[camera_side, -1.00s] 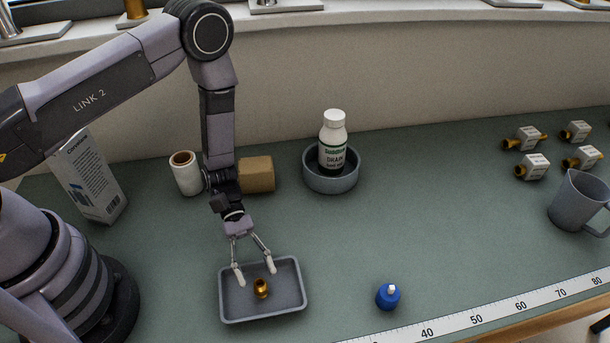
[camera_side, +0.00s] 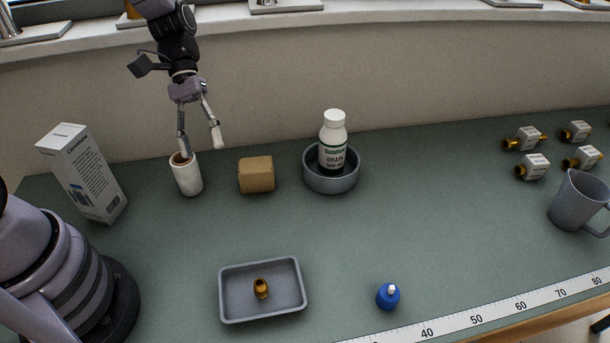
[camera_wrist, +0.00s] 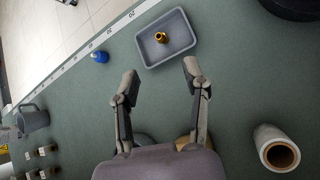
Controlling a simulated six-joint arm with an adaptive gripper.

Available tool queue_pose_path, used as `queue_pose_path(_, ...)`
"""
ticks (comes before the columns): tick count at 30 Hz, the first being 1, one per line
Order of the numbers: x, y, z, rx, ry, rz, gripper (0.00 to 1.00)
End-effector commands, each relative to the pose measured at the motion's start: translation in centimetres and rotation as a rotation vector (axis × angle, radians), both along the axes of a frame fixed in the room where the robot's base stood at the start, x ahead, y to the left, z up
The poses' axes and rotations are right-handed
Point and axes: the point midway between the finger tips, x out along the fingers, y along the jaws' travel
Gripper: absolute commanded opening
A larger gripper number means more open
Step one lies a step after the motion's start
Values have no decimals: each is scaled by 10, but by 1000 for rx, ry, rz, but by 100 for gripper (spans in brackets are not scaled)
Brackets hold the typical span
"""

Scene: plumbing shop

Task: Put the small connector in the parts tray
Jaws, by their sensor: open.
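The small brass connector (camera_side: 261,288) stands inside the grey parts tray (camera_side: 301,289) near the front of the bench. The wrist view shows the connector (camera_wrist: 161,38) in the tray (camera_wrist: 188,46) too, beyond my fingertips. My gripper (camera_side: 200,146) is open and empty, raised at the back left and well away from the tray. In the side view one finger overlaps the white roll; I cannot tell from that view alone whether they touch. In the wrist view my gripper (camera_wrist: 160,76) shows both fingers spread with nothing between them.
The white roll (camera_side: 187,178), tan block (camera_side: 257,176) and a bottle (camera_side: 333,140) in a round grey dish (camera_side: 331,185) line the back. A carton (camera_side: 85,175) stands left. A blue bottle (camera_side: 387,297) stands right of the tray. A mug (camera_side: 577,204) and several valves are far right.

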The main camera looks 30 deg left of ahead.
Motion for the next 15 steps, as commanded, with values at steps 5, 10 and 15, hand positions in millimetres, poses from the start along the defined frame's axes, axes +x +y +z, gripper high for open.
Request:
queue_pose_path(5, -27, 27, 73, 133, -306, -139, 46)
queue_pose_path(10, -64, 54, 123, 287, -584, -250, 46)
queue_pose_path(15, -100, 79, 155, 449, -838, -327, 46)
